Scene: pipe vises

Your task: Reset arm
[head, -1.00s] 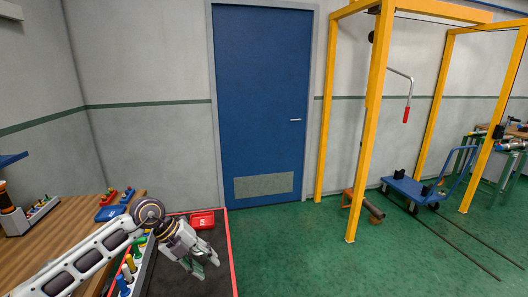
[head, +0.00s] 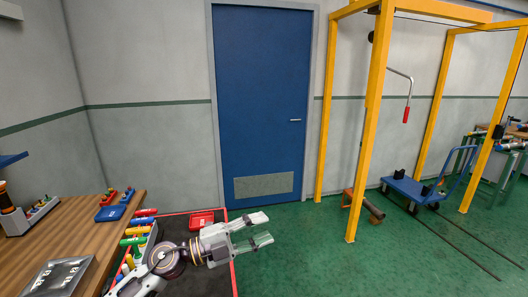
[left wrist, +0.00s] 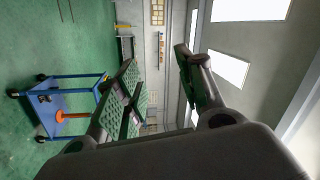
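My left gripper (head: 262,229) reaches in from the bottom left in the head view. Its fingers are apart and point right, over the green floor just past the red edge of the dark mat. In the left wrist view the two fingers (left wrist: 160,85) are spread with nothing between them. My right gripper is in neither view.
A wooden bench (head: 60,235) at the left carries a blue tray (head: 110,213) and a grey case (head: 62,275). Colored-handled tools (head: 138,230) and a red bin (head: 201,219) sit beside it. A yellow frame (head: 368,130) and blue cart (head: 412,190) stand right. The floor between is clear.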

